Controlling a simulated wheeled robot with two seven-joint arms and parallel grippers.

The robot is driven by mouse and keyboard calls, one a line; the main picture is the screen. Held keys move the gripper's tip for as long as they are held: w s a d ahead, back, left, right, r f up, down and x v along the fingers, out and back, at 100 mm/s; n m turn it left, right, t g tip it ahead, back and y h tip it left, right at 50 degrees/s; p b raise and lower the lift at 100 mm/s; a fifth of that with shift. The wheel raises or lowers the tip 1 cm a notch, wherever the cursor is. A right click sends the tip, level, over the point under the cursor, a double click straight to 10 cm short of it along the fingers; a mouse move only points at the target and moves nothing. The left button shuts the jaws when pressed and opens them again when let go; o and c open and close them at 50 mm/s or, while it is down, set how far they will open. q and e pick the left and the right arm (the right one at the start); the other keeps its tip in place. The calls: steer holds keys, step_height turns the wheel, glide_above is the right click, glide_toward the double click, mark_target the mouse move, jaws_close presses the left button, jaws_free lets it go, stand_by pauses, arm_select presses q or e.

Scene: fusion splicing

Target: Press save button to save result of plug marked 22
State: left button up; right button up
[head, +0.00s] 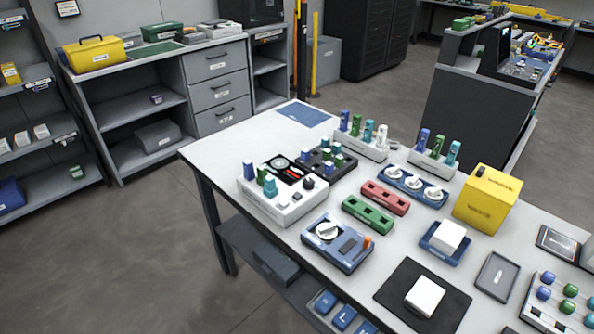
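Neither of my grippers shows in the head view. A white device (290,212) stands at the table's left side, with a dark panel, a red part, a dark knob and several blue, green and teal plugs on it. Behind it a black block (345,169) holds several more small plugs. White racks with coloured plugs stand at the back (361,149) and back right (431,163). A blue device (341,257) with a white dial and an orange part (368,242) is in front. I cannot read the number 22 on any plug or identify the save button.
A green holder (368,216), a red holder (385,198), a blue tray of white dials (412,188) and a yellow box (487,199) crowd the white table (221,151). A black mat (396,289) lies in front. The table's left corner is clear.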

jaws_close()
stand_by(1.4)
